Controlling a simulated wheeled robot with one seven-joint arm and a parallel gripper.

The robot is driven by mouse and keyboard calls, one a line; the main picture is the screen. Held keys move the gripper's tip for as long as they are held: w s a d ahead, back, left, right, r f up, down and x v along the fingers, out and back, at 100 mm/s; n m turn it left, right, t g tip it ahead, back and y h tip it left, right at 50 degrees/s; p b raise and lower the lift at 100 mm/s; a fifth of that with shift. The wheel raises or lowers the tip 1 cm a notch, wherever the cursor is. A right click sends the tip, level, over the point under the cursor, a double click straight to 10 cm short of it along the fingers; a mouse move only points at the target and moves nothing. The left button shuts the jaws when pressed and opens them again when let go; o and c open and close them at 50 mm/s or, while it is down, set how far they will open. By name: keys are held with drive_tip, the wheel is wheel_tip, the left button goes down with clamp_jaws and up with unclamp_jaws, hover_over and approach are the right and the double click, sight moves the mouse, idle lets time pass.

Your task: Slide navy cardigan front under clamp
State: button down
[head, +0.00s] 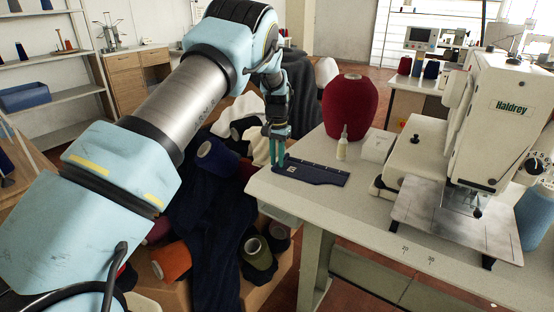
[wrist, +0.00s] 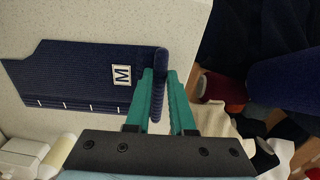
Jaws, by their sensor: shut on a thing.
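The navy cardigan front (head: 318,174) lies flat on the left end of the pale table. In the wrist view the navy cardigan front (wrist: 80,75) shows ribbing, a white "M" label, pale marks along one edge and a thick rolled edge at the table's side. My gripper (head: 277,163) points down at its left end; in the wrist view the teal fingers of my gripper (wrist: 160,78) are shut on that rolled edge. The clamp (head: 462,198) is at the head of the white Haldrey machine (head: 505,110), above a metal plate (head: 440,225), well right of the cloth.
A large red yarn cone (head: 350,103), a small bottle (head: 342,145) and a white box (head: 377,146) stand behind the cloth. Bare tabletop (head: 340,208) lies between cloth and machine plate. Left of the table edge is a box of yarn cones and dark fabric.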

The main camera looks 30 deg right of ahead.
drive_tip(key=shift+r, duration=0.15)
drive_tip(key=shift+r+p, duration=1.5)
drive_tip(key=shift+r, duration=0.9)
